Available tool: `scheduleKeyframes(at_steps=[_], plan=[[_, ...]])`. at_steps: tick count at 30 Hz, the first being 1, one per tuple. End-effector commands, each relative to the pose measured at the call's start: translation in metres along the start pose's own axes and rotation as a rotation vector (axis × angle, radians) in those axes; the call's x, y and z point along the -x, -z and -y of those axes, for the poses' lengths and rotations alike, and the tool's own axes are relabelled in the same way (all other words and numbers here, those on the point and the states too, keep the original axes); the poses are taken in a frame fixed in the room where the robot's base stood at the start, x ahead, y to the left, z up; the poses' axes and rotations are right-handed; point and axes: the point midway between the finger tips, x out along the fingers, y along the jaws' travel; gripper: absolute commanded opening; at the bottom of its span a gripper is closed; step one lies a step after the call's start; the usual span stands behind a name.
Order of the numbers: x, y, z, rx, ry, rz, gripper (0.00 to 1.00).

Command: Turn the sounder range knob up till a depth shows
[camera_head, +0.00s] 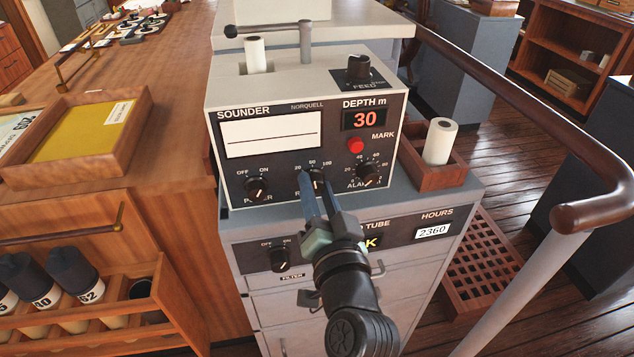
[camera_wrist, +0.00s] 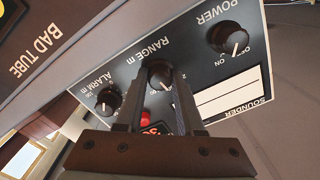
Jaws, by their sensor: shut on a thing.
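The echo sounder (camera_head: 230,183) is a light grey box with a dark front panel, on a grey cabinet. Its range knob (camera_head: 319,176) is at the lower middle, under marks 20, 50 and 100. The knob also shows in the wrist view (camera_wrist: 159,71), where my gripper's fingers stand on either side of it. My gripper (camera_head: 314,187) is shut on the range knob and partly hides it in the head view. The exact setting of its pointer is hard to read. The depth display (camera_head: 364,119) shows a red 30. The paper window (camera_head: 272,133) has a thin dark line.
The power knob (camera_head: 257,188) is left of the range knob and the alarm knob (camera_head: 368,175) right, both close to my fingers. A red mark button (camera_head: 355,146) sits above. A wooden tray with a white roll (camera_head: 440,141) and a handrail (camera_head: 520,115) stand right.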

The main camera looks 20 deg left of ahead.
Motion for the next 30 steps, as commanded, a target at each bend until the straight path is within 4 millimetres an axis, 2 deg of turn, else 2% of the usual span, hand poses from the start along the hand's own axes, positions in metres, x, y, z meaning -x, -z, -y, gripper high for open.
scheduleKeyframes(at_steps=[10,26,27,30], plan=[[0.0001,-0.0005,-0.0004,-0.141,-0.002,0.002,0.0],[0.0001,-0.001,-0.0007,-0.163,-0.001,0.002,0.0],[0.0001,-0.001,-0.0007,-0.163,-0.001,0.002,0.44],[0.0001,-0.0008,-0.0006,-0.162,-0.001,0.001,0.62]])
